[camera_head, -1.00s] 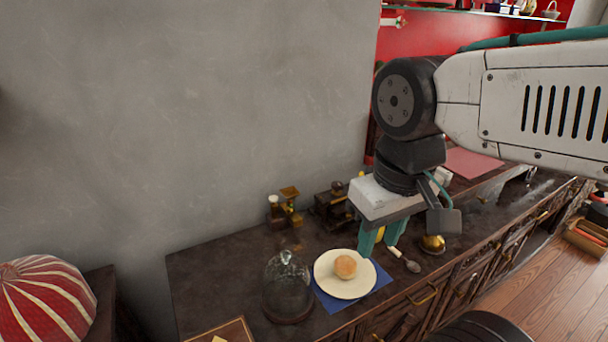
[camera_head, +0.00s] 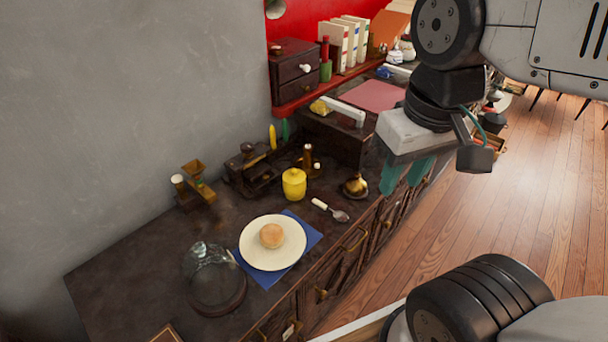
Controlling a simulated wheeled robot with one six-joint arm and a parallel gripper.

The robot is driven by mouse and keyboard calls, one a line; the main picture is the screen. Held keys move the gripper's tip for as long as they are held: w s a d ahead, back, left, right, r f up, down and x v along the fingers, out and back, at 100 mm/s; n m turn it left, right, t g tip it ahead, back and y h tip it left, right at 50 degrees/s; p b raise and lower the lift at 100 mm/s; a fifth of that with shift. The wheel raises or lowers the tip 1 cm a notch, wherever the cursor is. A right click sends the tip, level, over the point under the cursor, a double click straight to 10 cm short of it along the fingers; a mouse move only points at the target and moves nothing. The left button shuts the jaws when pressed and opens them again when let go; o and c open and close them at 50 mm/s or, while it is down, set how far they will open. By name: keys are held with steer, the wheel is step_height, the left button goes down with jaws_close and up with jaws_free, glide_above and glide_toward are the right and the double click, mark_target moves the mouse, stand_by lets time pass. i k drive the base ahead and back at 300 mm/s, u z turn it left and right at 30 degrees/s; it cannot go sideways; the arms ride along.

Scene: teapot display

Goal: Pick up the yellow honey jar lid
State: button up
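A yellow honey jar (camera_head: 294,187) stands upright on the dark counter, behind the plate. Its yellow lid (camera_head: 294,174) with a small knob sits on top of it. My gripper (camera_head: 406,182) hangs to the right of the jar, with its teal fingers pointing down near the counter's front edge. The two fingers stand apart with a gap between them, and nothing shows between them. The gripper is well clear of the lid. How high it is above the counter is hard to tell.
A white plate (camera_head: 263,257) with a bun (camera_head: 271,236) lies on a blue napkin (camera_head: 314,240). A glass dome (camera_head: 213,275) stands left of it. A spoon (camera_head: 333,211) and a small brass object (camera_head: 355,187) lie between jar and gripper. A wooden box (camera_head: 338,133) stands behind.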

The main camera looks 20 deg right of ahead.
mark_target(294, 176)
steer(key=k, duration=0.5)
steer(key=z, duration=1.15)
steer(key=i, duration=0.65)
steer(key=u, duration=0.35)
